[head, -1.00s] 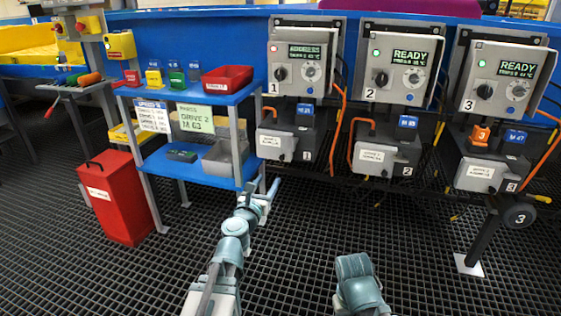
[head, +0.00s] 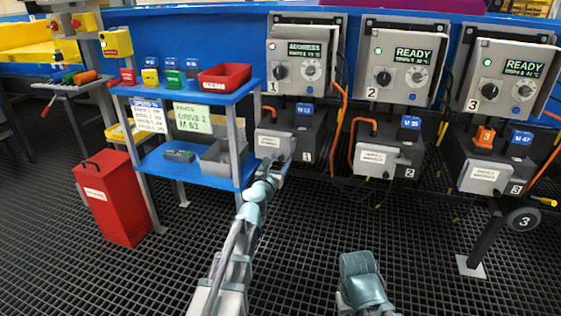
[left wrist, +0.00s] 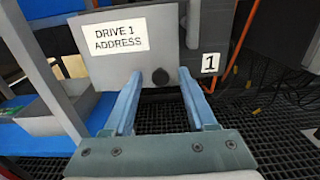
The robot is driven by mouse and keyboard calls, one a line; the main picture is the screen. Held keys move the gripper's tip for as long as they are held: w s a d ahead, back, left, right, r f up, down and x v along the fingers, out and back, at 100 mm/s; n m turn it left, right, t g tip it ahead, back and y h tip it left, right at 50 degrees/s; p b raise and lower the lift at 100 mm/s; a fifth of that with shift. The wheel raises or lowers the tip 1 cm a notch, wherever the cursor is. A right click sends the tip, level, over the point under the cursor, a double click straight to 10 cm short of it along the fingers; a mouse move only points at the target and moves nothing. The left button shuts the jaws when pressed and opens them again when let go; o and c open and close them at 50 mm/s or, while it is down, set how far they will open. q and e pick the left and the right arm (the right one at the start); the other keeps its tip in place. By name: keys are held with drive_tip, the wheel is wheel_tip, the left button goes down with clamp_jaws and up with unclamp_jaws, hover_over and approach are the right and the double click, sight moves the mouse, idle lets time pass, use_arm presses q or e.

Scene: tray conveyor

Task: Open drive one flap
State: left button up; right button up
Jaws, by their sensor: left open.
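In the head view the flap (head: 272,143) is on the front of the dark box under drive 1 and looks closed. My left gripper (left wrist: 160,74) is open, its fingertips either side of the knob in the picture; contact cannot be told. In the head view my left gripper (head: 271,165) is just below the flap, partly overlapping it.
Drive 1's panel (head: 300,62) shows a red light; drive 2 (head: 395,65) and drive 3 (head: 503,75) read READY. A blue shelf (head: 190,170) with bins stands close left of the arm. Orange cables hang beside the boxes. The grid floor ahead is open.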

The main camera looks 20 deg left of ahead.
use_arm(q)
clamp_jaws()
idle(1.4)
